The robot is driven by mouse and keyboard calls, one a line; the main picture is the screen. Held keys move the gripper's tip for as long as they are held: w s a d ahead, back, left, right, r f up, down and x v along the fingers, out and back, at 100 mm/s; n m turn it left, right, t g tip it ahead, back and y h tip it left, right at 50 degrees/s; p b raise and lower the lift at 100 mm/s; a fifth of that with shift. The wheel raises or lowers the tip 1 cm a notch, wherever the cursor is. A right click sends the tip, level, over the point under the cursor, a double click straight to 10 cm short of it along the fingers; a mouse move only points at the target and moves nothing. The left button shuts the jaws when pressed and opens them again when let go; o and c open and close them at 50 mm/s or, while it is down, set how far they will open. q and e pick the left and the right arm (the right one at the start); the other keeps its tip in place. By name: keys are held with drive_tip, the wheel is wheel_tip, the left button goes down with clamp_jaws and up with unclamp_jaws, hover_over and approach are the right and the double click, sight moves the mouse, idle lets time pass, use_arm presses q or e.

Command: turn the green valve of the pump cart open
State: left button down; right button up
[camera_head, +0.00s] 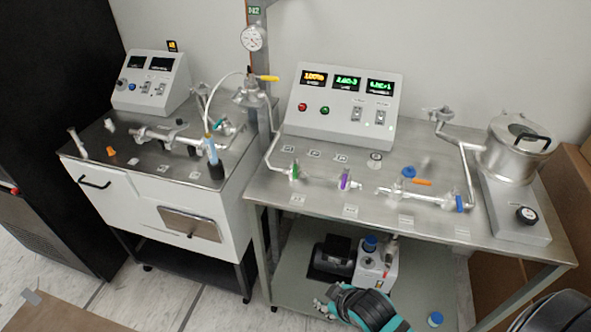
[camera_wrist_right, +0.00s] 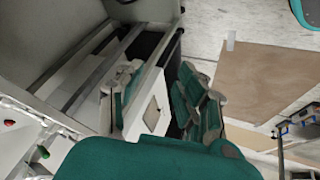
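The green valve (camera_head: 295,170) is a small green handle on the glass and metal line at the left of the steel-topped pump cart (camera_head: 385,215). A green part (camera_head: 218,126) also shows on the left cart. One teal and black gripper (camera_head: 322,306) is low in front of the pump cart's lower shelf, well below the valve and apart from it. I take it as my right gripper from its side of the picture. In the right wrist view its two fingers (camera_wrist_right: 163,100) stand apart, with a white panel visible between them. My left gripper is not in view.
A control box (camera_head: 340,103) stands at the cart's back. A purple valve (camera_head: 345,180), glassware with blue and orange parts, and a metal vessel (camera_head: 517,145) stand on the top. A cardboard box (camera_head: 570,210) is at right.

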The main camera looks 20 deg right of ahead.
drive_tip(key=s+f+m+g, duration=0.2)
drive_tip(key=s+f, duration=0.6)
drive_tip(key=f, duration=0.5)
drive_tip(key=s+f+m+g, duration=0.1)
drive_tip(key=s+f+g, duration=0.2)
drive_tip(key=s+f, duration=0.75)
drive_tip(key=n+t+h+b, duration=0.55)
drive_tip(key=n+t, duration=0.95)
drive_tip(key=n, duration=1.5)
approach(295, 167)
drive_tip(key=shift+h, duration=0.95)
drive_tip(key=p+x, duration=0.1)
drive_tip(key=x, duration=0.2)
drive_tip(key=f+p+x, duration=0.1)
drive_tip(key=x, duration=0.2)
drive_tip(key=a+p+x, duration=0.1)
drive_tip(key=x, duration=0.2)
drive_tip(key=shift+w+d+f, duration=0.15)
drive_tip(key=shift+w+f, duration=0.05)
drive_tip(key=shift+w, duration=0.35)
